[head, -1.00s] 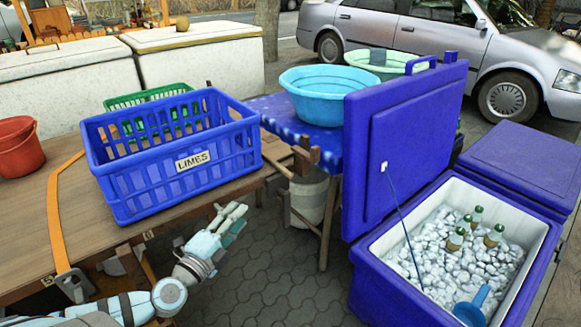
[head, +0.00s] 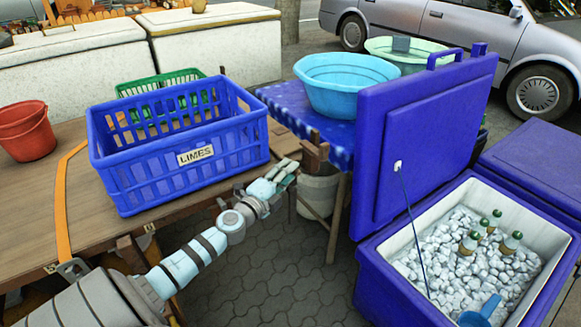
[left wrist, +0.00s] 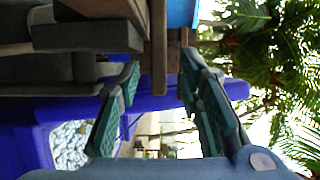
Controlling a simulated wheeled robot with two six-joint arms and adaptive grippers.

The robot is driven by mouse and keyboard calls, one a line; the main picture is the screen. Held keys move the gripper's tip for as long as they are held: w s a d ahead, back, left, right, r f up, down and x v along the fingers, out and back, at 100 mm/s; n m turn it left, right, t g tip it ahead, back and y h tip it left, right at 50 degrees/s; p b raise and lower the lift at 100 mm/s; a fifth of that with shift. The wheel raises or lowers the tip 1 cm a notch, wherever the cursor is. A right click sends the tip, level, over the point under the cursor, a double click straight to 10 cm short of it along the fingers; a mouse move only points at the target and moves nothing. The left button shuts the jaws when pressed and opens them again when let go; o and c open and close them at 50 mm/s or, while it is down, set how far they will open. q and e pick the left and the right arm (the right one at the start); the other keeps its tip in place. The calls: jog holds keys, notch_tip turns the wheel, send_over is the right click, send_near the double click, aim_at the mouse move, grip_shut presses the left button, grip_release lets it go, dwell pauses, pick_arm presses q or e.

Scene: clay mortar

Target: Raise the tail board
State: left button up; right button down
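A wooden cart bed (head: 105,205) is at the left of the head view. Short brown wooden pieces (head: 313,152) stick out at its right end; I cannot tell for sure which is the tail board. My left gripper (head: 285,172) is just left of and below these pieces, its fingers apart and nothing seen between them. In the left wrist view, the open left gripper (left wrist: 160,75) has its green-padded fingers either side of a narrow wooden bar (left wrist: 158,48) lying ahead; contact is unclear. My right gripper is not in view.
A blue basin (head: 345,85) sits on a blue-covered table. An open blue cooler (head: 375,265) with ice and bottles is at right, its lid (head: 425,140) upright. Paving (head: 275,265) lies between.

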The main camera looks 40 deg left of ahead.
pick_arm(q)
jog(key=shift+w+f, duration=0.1)
jog(key=shift+w, duration=0.8)
grip_shut()
